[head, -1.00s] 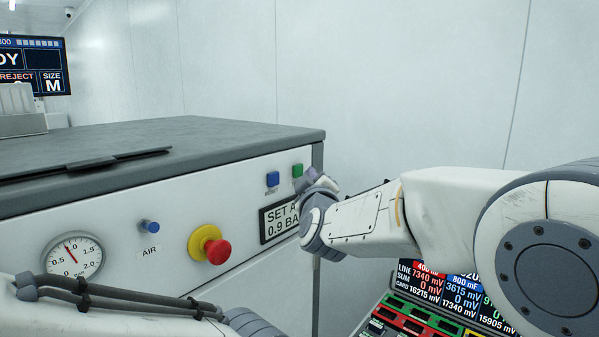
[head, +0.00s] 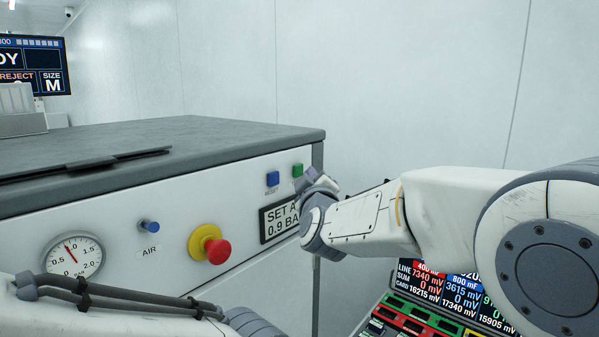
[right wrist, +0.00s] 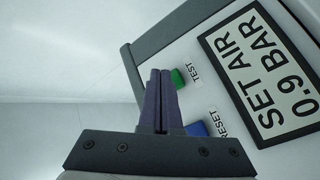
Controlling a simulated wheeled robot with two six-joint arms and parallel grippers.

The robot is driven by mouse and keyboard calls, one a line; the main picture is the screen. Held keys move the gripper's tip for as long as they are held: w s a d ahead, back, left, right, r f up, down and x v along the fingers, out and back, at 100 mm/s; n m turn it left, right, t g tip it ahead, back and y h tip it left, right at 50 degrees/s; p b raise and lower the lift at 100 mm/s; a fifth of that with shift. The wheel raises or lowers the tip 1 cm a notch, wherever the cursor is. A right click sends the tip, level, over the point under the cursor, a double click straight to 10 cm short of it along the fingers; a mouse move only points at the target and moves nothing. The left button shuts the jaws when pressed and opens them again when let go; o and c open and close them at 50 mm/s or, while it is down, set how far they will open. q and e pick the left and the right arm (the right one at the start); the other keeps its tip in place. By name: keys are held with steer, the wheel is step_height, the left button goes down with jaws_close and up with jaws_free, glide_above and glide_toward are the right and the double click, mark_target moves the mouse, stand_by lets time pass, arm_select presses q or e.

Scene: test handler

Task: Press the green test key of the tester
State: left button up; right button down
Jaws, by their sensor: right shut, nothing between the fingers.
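The tester is a white cabinet (head: 120,210) with a grey top. Its green test key (head: 297,170) is at the upper right of the front panel, beside the blue reset key (head: 272,179). My right gripper (head: 311,177) is shut and empty, with its fingertips at the green key. In the right wrist view the closed fingers (right wrist: 160,74) overlap the edge of the green key (right wrist: 178,78), beside the TEST label. I cannot tell whether they touch it. The blue key (right wrist: 196,129) is partly hidden behind the gripper's base. My left gripper is out of view.
A red stop button on a yellow base (head: 209,245), a blue air knob (head: 149,226) and a pressure gauge (head: 74,256) are on the panel. A SET AIR 0.9 BAR sign (head: 279,219) sits below the keys. A meter screen (head: 440,285) is at lower right.

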steer(key=shift+a, duration=0.1)
stand_by(0.5)
steer(key=shift+w+a+p, duration=0.25)
steer(key=shift+p, duration=0.05)
steer(key=shift+w+a, duration=0.2)
steer(key=shift+a, duration=0.1)
stand_by(0.6)
stand_by(0.4)
steer(key=shift+s+d, duration=0.45)
steer(key=shift+d, duration=0.2)
steer(key=s+d+b, duration=0.1)
steer(key=d, duration=0.1)
steer(key=s+d+b, duration=0.1)
steer(key=s+d, duration=0.1)
stand_by(0.3)
